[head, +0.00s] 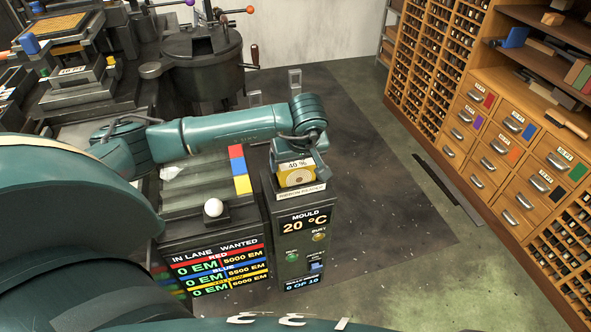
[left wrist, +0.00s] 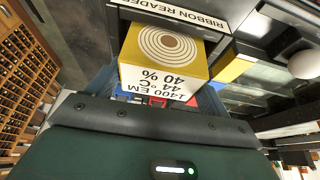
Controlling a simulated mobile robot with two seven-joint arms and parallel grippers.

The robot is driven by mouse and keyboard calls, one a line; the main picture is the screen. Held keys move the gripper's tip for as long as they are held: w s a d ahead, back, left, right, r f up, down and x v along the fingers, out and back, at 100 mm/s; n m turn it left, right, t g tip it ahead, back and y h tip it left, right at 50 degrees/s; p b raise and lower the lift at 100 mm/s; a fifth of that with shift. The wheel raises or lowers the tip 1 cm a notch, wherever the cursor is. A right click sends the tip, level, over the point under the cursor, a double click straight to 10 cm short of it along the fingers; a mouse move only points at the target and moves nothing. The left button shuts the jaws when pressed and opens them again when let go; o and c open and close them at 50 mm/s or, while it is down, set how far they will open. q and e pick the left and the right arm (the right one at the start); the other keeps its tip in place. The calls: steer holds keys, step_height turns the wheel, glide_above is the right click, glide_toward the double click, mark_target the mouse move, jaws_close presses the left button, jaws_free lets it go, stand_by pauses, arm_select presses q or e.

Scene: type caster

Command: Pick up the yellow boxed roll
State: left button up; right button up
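The yellow boxed roll (head: 296,178) sits at the ribbon reader, on top of the dark mould cabinet (head: 303,232). It has a white label reading 40 % and a round coil mark on its front. In the left wrist view the yellow boxed roll (left wrist: 172,50) is close ahead of my gripper's palm, beside the ribbon reader plate (left wrist: 178,10). My left gripper (head: 300,163) is at the box, from behind and above. Its fingertips are mostly hidden, so I cannot tell whether they grip. My right gripper is not in view.
A white ball (head: 213,208) rests on the neighbouring cabinet, near red, blue and yellow blocks (head: 239,170). Wooden drawer cabinets (head: 500,140) stand on the right. The dark floor mat (head: 375,190) between is mostly clear. A black machine (head: 200,60) stands at the back.

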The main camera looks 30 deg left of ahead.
arm_select(q)
steer(key=c, duration=0.6)
steer(key=shift+r, duration=0.1)
steer(key=shift+c, duration=0.2)
